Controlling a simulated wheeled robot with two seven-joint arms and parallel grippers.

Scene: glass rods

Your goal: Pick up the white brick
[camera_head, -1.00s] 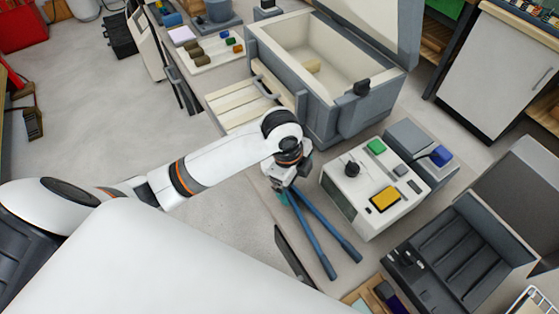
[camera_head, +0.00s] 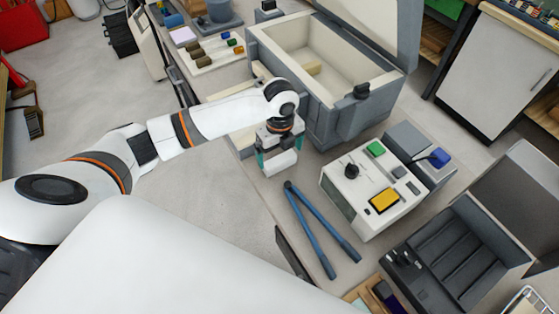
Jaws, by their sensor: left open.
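A small white brick (camera_head: 281,164) shows just below my left gripper, on or close to the bench top, beside the hinge end of the blue tongs. My left gripper (camera_head: 279,154) points down over it, open, with a teal-tipped finger toward each end of the brick. I cannot tell whether the fingers touch it. The gripper body hides part of the brick's upper side. My right gripper is not in view.
Blue long-handled tongs (camera_head: 310,225) lie on the bench. A white control box (camera_head: 343,190) with green and yellow buttons stands to the right. An open grey chest (camera_head: 340,119) stands behind the gripper. A grey slotted unit (camera_head: 455,250) is at lower right.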

